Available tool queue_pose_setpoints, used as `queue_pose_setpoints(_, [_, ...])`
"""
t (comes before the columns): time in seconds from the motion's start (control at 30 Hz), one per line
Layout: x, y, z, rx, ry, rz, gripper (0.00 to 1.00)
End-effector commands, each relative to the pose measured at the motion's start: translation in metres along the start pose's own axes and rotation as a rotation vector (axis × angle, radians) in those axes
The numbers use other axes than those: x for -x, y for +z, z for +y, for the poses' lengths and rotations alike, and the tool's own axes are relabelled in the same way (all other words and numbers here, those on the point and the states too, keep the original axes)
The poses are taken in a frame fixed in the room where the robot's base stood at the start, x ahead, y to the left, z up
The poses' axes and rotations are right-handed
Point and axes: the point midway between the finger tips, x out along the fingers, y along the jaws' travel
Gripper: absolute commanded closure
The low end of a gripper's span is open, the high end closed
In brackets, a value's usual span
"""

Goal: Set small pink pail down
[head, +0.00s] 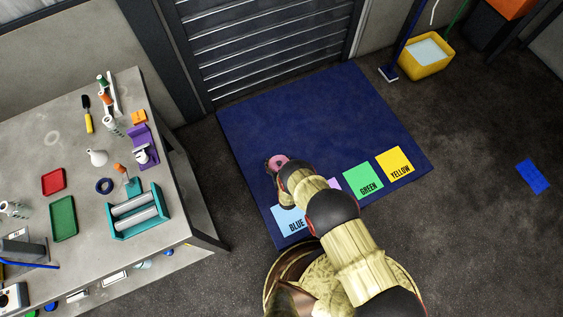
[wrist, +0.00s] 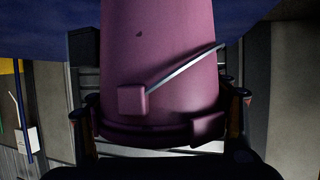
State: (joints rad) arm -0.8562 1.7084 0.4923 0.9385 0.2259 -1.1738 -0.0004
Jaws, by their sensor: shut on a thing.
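The small pink pail (head: 277,161) shows in the head view at the end of my arm, over the dark blue mat (head: 320,115). In the wrist view the pail (wrist: 160,50) fills the middle, with its rim and thin wire handle close to my gripper (wrist: 160,118). The fingers sit on either side of the pail near the rim, shut on it. The mat also shows at the top of the wrist view (wrist: 50,25). The head view does not show whether the pail's base touches the mat. My arm hides part of the pail there.
A cluttered workbench (head: 75,125) stands left. A yellow bucket (head: 427,56) stands beyond the mat's far right. The far mat is clear.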

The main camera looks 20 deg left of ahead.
Motion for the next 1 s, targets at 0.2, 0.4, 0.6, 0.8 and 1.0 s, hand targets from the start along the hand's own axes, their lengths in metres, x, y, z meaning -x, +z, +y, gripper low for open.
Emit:
queue_pose_setpoints(0.2, [-0.015, 0.01, 0.011, 0.0, -0.001, 0.006, 0.7])
queue_pose_setpoints(0.4, [-0.025, 0.02, 0.021, -0.001, 0.001, 0.005, 0.7])
queue_pose_setpoints(0.6, [-0.035, 0.045, 0.019, 0.0, -0.001, 0.006, 0.7])
queue_pose_setpoints(0.8, [-0.035, 0.044, 0.019, 0.0, -0.001, 0.006, 0.7])
queue_pose_setpoints(1.0, [-0.035, 0.048, 0.019, 0.0, -0.001, 0.003, 0.28])
